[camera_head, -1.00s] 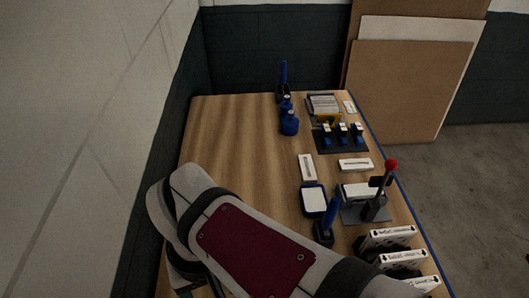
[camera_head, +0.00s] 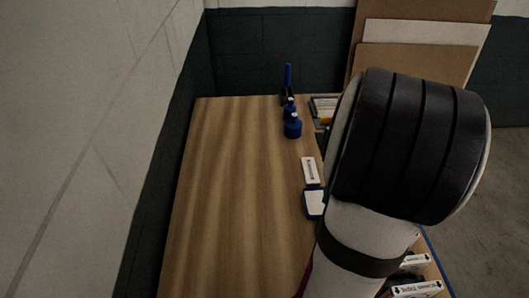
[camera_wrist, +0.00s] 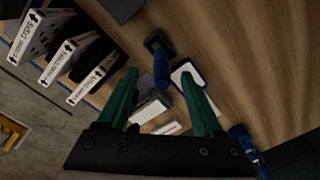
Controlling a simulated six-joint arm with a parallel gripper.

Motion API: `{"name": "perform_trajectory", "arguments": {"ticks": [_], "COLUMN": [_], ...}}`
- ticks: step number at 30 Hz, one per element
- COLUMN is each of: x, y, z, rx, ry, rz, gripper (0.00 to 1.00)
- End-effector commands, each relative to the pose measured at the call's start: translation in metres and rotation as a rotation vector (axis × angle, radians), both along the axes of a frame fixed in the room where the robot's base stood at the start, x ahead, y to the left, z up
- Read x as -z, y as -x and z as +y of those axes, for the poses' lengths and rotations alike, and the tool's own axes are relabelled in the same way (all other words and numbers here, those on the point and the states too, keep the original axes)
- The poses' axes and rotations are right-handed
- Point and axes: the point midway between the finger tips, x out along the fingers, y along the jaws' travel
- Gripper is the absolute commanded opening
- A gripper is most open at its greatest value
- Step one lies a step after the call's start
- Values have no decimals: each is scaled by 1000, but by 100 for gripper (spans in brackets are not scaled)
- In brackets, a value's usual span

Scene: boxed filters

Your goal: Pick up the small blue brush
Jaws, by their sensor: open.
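In the wrist view a blue-handled brush (camera_wrist: 161,70) with a dark block-like end stands on the wooden table. It shows between my gripper's fingertips in the picture; its distance from them is hard to judge. My gripper (camera_wrist: 159,74) has two green fingers spread apart with nothing held. In the head view my arm hides this brush and the gripper. Another upright blue handle (camera_head: 288,76) in a dark base stands at the far end of the table; I cannot tell which is smaller.
A blue-rimmed tray with a white pad (camera_wrist: 184,72) is right beside the near brush. White boxes (camera_wrist: 150,108) lie beyond. Several labelled boxes (camera_wrist: 65,60) stand in a rack at left. Blue bottles (camera_head: 293,128) stand near the far end. The table's left side (camera_head: 235,200) is clear.

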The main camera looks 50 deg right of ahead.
Motion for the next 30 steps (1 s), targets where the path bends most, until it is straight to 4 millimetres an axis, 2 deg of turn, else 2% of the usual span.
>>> {"name": "perform_trajectory", "arguments": {"ticks": [9, 16, 17, 27, 28, 30], "x": [53, 57, 57, 56, 56, 56], "y": [-3, -3, -3, -3, -3, -3], "z": [0, -1, -1, -1, -1, -1], "rx": [-1, -1, -1, -2, -2, -2], "ry": [-2, 1, 1, 2, 2, 2], "rz": [1, 0, 0, 0, 0, 0], "gripper": [68, 68, 64, 3, 0, 0]}}
